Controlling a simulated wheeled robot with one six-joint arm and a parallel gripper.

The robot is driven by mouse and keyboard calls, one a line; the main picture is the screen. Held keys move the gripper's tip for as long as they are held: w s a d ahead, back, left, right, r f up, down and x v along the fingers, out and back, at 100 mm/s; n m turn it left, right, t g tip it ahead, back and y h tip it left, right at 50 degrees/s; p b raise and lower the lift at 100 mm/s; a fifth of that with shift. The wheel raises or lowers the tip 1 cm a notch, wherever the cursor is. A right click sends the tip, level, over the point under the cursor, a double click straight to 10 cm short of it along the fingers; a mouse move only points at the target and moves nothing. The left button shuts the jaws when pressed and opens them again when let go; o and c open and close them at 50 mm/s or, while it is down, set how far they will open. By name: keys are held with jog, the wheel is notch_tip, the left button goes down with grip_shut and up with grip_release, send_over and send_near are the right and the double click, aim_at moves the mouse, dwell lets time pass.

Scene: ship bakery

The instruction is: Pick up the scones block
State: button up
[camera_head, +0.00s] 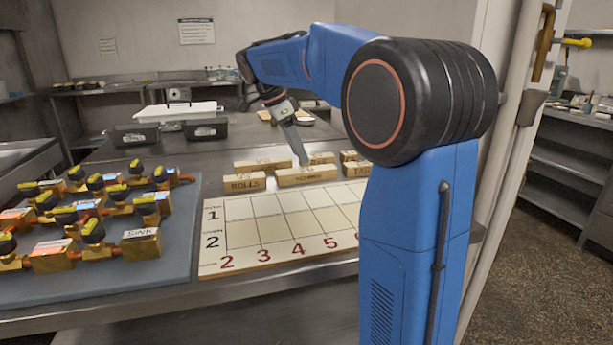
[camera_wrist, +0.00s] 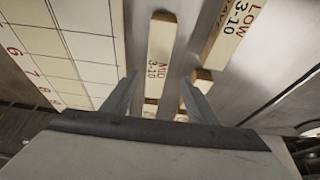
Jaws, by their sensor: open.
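Several tan wooden blocks lie behind the white grid board in the head view. The front middle block (camera_head: 306,175) has small front lettering that may read SCONES, but I cannot read it surely. My gripper (camera_head: 302,160) points down at this block, its tip close to the block's top and back edge. In the wrist view my gripper (camera_wrist: 158,98) is open, with one finger on each side of a long block (camera_wrist: 160,45) marked MID 3-10. I cannot tell whether the fingers touch it.
The ROLLS block (camera_head: 244,183) is left of the middle block, and a partly hidden block (camera_head: 355,170) is right. The grid board (camera_head: 268,250) is in front. A blue-grey mat (camera_head: 172,268) holds brass valves.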

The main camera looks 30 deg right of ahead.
aim_at(306, 169)
jog(key=x, duration=0.5)
jog(key=shift+s+a, duration=0.15)
jog(key=shift+s, duration=0.15)
jog(key=c, duration=1.2)
